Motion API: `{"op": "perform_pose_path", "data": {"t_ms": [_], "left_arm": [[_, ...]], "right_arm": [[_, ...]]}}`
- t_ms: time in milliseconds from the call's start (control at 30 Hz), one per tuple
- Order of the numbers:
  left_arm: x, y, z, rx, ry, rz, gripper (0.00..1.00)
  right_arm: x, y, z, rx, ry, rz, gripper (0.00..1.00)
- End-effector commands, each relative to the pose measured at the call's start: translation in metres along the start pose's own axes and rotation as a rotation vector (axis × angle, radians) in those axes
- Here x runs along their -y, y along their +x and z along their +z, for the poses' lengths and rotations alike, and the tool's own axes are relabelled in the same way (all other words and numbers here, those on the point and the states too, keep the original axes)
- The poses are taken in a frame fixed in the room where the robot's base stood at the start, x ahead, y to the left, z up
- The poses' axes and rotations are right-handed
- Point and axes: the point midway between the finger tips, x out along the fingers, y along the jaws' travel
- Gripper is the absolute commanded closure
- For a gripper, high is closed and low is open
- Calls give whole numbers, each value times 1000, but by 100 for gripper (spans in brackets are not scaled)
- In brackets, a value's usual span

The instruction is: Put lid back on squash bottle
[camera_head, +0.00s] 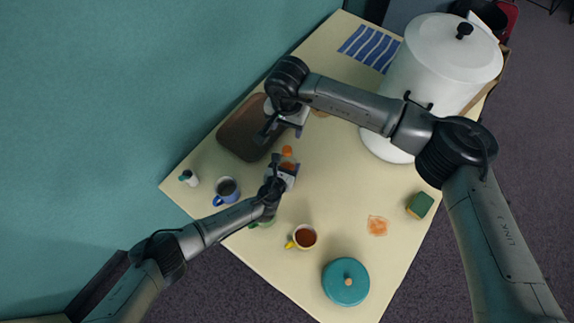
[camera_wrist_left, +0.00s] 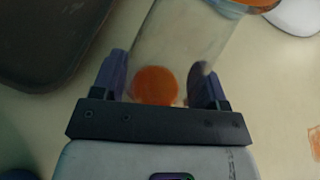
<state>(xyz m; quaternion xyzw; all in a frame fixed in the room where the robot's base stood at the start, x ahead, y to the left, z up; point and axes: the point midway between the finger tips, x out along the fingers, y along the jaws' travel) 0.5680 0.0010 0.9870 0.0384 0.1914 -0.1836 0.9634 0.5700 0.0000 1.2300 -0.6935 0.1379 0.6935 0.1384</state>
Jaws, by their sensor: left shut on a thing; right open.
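My left gripper (camera_head: 280,176) is shut around the clear squash bottle (camera_head: 289,165). In the left wrist view the bottle (camera_wrist_left: 182,45) runs up between the two fingers, with orange at its far end at the top edge. A round orange patch (camera_wrist_left: 156,86) shows through or on the bottle between the fingers; I cannot tell which. In the head view an orange cap-like piece (camera_head: 287,150) shows at the bottle's far end; whether it is the lid, or seated, is unclear. My right gripper (camera_head: 283,131) is open just beyond the bottle, over the brown tray's edge.
The brown tray (camera_head: 238,130) lies behind the bottle. A blue mug (camera_head: 227,190), a small bottle (camera_head: 189,178) and a yellow-handled cup (camera_head: 305,237) stand nearby. A large white urn (camera_head: 447,62), a sponge (camera_head: 420,205), an orange spill (camera_head: 377,226) and a teal lidded pot (camera_head: 345,282) are rightward.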

Motion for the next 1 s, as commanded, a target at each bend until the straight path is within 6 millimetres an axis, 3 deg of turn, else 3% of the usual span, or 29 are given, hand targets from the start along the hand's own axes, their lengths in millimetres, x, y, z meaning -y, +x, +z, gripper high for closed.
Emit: {"op": "perform_pose_path", "data": {"t_ms": [133,167,200,467,767,1000], "left_arm": [[0,0,-1,-1,0,0,99],[0,0,-1,-1,0,0,32],[0,0,-1,-1,0,0,28],[0,0,0,-1,0,0,3],[0,-3,0,-1,0,0,3],[0,-32,1,-2,0,-2,3]], "right_arm": [[0,0,0,0,0,0,39],[0,0,0,0,0,0,39],[0,0,0,0,0,0,39],[0,0,0,0,0,0,39],[0,-1,0,0,0,0,39],[0,-10,0,0,0,0,39]]}}
